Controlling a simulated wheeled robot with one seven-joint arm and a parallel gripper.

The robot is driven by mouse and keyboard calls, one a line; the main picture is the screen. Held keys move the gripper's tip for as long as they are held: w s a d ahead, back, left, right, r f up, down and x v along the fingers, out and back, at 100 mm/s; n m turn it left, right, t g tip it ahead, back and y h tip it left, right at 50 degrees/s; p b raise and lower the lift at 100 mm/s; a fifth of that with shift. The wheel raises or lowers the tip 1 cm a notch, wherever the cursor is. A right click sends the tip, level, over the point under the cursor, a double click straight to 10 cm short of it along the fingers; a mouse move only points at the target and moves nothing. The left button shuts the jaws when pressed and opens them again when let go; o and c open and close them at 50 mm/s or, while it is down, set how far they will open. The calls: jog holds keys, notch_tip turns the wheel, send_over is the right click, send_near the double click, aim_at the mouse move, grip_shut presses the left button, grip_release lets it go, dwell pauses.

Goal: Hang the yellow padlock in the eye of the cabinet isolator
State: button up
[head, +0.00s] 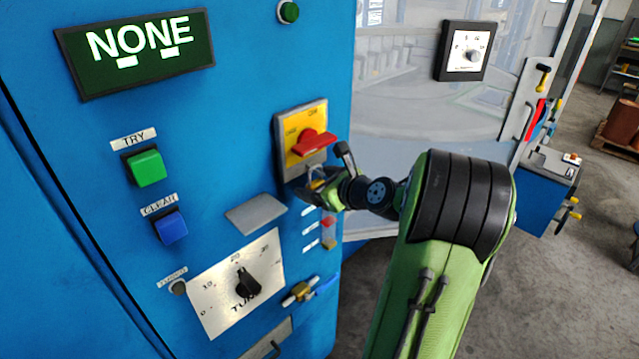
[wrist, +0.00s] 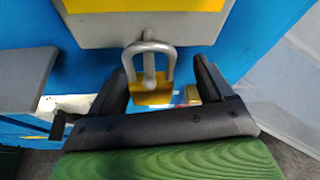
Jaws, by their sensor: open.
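The yellow padlock (wrist: 153,97) shows in the wrist view with its grey shackle upward, below the isolator's grey plate. A grey eye (wrist: 149,65) shows within the shackle's loop, and the shackle appears to hang around it; the exact contact is unclear. My gripper (wrist: 161,75) is open, with one finger on each side of the padlock and visible gaps. In the head view my gripper (head: 326,174) is just below the cabinet isolator (head: 291,133), a yellow plate with a red handle. There the padlock is small and mostly hidden by my gripper.
The blue cabinet front (head: 235,110) carries a green button (head: 147,168), a blue button (head: 171,228) and a dial (head: 247,285). A grey ledge (head: 256,213) juts out left of my gripper. A glazed machine panel (head: 415,110) stands to the right.

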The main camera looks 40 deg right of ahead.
jog(key=d+v, duration=0.1)
jog(key=v, duration=1.4)
jog(key=shift+s+a+r+p, duration=0.15)
jog(key=shift+s+a+p, duration=0.2)
jog(key=shift+a, duration=0.2)
jog(key=w+a+f+n+g+y+b, duration=0.1)
jog(key=w+a+f+n+g, duration=0.15)
jog(key=a+n, duration=0.55)
jog(key=w+a+f+n+g+y, duration=0.2)
jog(key=a+n+g, duration=0.1)
jog(key=a+n, duration=0.45)
jog(key=s+a+f+n+g+h+b, duration=0.1)
jog(key=s+a+f+n+g+h, duration=0.1)
jog(key=s+a+n, duration=0.8)
jog(key=s+n, duration=0.2)
jog(key=n, duration=0.6)
jog(key=shift+a+f+b, duration=0.3)
jog(key=shift+f, duration=0.05)
